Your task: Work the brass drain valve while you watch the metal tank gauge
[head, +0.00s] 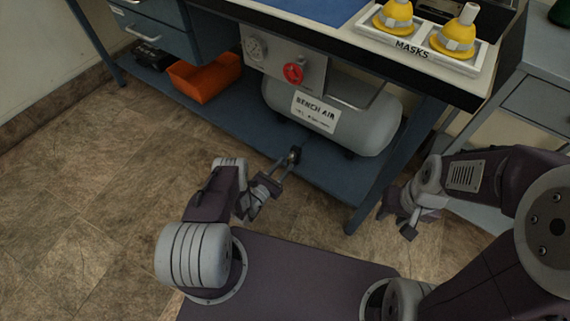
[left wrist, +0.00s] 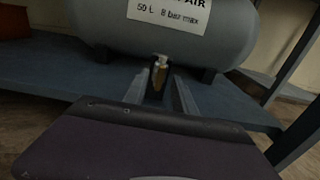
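The brass drain valve (left wrist: 160,72) is under the front of the grey tank (left wrist: 165,30), in the middle of the left wrist view. In the head view it is small and dark beneath the tank (head: 370,112). My left gripper (head: 286,163) is open, its fingers reaching in low on both sides of the valve, with gaps visible in the left wrist view (left wrist: 160,92). Contact is not clear. The round metal gauge (head: 257,47) is on the grey panel left of the tank; its needle is too small to read. My right gripper (head: 397,222) is empty and appears open, right of the bench leg.
A red knob (head: 293,73) is on the panel beside the gauge. An orange bin (head: 205,78) stands on the blue lower shelf (head: 235,108). The bench leg (head: 385,172) stands between my grippers. A mask tray (head: 412,50) is on the bench top. Floor at left is clear.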

